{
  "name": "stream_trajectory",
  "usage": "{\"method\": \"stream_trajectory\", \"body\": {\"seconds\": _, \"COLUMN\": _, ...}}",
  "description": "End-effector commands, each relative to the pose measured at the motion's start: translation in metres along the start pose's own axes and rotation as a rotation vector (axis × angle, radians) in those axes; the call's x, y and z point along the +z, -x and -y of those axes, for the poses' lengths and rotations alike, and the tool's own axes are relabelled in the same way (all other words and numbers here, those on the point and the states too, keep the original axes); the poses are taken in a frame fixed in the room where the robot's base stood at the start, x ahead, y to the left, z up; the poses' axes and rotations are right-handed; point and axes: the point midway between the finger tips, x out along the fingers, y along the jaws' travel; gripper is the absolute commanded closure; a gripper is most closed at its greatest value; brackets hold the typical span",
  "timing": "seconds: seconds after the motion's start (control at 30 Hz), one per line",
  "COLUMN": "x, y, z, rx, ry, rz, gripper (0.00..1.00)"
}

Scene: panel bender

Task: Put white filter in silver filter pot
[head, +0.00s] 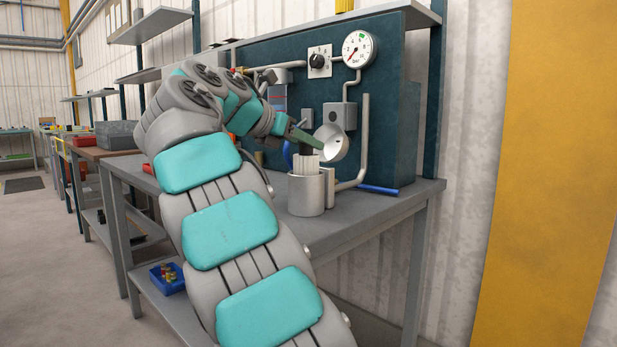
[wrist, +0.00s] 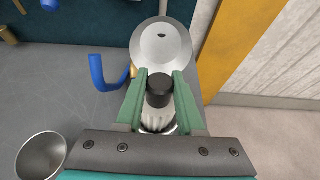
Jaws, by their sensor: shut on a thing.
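The white filter (head: 307,170) is a ridged upright cylinder with a black cap (wrist: 159,88). My gripper (head: 309,146) has green fingers and is shut on the cap from above. The silver filter pot (head: 306,196) stands on the bench directly below. The filter's lower part is hidden by the pot's wall and appears to be inside its mouth, while its upper part stands above the rim. In the wrist view, the white ridges (wrist: 158,126) show between the fingers, and the pot is mostly hidden. The round silver lid (head: 332,143) is tilted open behind the fingers.
The grey bench (head: 365,212) has a teal panel behind it with a gauge (head: 358,49), a knob (head: 319,61) and pipes. A blue handle (wrist: 98,72) lies left of the lid in the wrist view. A silver bowl (wrist: 41,156) stands at lower left there.

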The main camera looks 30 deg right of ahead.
Motion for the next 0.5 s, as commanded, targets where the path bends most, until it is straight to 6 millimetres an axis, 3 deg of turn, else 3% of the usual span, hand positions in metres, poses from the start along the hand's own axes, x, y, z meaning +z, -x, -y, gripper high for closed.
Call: {"method": "stream_trajectory", "body": {"seconds": 0.5, "x": -0.036, "y": -0.014, "z": 0.001, "rx": 0.001, "ry": 0.000, "rz": 0.000, "gripper": 1.00}}
